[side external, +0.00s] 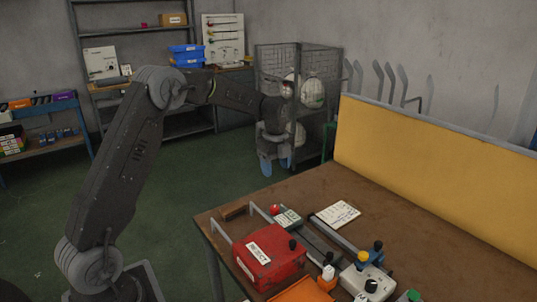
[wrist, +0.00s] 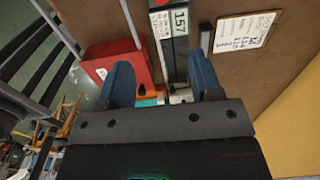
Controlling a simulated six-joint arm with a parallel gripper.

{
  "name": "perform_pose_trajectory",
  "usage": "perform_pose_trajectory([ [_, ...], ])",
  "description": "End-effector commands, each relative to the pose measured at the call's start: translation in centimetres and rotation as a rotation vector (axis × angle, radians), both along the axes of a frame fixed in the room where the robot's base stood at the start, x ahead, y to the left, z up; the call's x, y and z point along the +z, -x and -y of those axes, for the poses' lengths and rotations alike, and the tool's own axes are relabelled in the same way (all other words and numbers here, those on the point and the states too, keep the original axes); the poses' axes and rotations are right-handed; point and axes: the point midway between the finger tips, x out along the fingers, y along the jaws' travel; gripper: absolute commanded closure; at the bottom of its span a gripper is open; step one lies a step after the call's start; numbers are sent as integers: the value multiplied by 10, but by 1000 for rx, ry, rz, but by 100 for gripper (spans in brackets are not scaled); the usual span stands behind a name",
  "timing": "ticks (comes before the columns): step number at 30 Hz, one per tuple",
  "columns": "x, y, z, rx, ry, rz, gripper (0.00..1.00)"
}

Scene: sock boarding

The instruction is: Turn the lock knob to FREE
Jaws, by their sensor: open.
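My gripper (side external: 275,162) is open and empty, raised beyond the far left end of the workbench in the side view. Its blue fingers stand wide apart in the wrist view (wrist: 163,82). No knob is legibly marked as the lock or FREE. The red box also shows in the wrist view (wrist: 112,58). Knob settings are too small to read.
On the bench (side external: 450,265), a rail (side external: 335,237) runs beside a counter box (side external: 289,218); the wrist view shows "157" on it (wrist: 181,20). A written card (side external: 338,213) lies nearby. An orange tray (side external: 303,291) is in front. A yellow panel (side external: 430,165) bounds the back.

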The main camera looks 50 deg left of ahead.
Motion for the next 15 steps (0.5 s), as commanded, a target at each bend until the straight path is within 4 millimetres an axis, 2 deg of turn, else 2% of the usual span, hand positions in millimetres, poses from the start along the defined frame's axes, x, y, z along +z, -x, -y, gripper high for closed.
perform_pose_trajectory([
  [3,19,10,13,91,-3,25,41],
  [15,69,49,54,408,9,108,41],
])
